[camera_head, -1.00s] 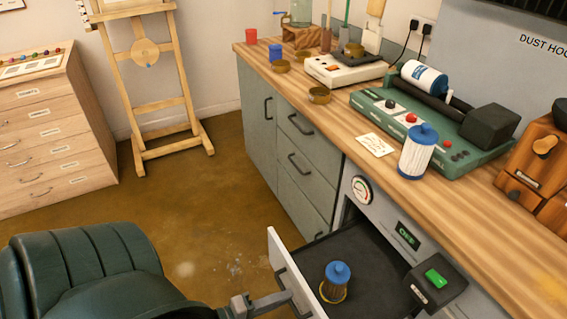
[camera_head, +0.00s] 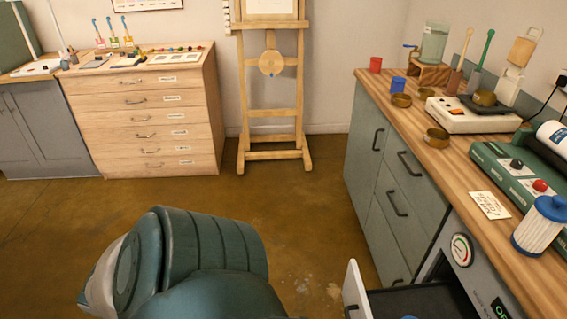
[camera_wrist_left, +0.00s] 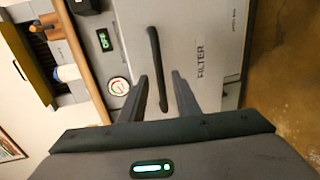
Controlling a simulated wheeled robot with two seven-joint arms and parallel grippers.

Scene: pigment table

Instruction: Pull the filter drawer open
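The filter drawer (camera_head: 358,289) stands pulled out from the grey cabinet, at the bottom of the head view, with its dark inside partly cut off by the frame. In the left wrist view its pale front (camera_wrist_left: 195,50) carries the word FILTER and a dark bar handle (camera_wrist_left: 155,60). My left gripper (camera_wrist_left: 160,75) is open. Its two fingers point at the drawer front, with the handle's end showing between them and gaps on both sides. I cannot tell how near the fingertips are to the handle. My right gripper is in neither view.
The wooden counter (camera_head: 455,170) above carries a white filter with blue ends (camera_head: 539,226), a green machine (camera_head: 500,168) and brass bowls. A gauge (camera_head: 461,250) sits beside the drawer. An easel (camera_head: 272,110) and a drawer chest (camera_head: 145,125) stand behind. The floor between is clear.

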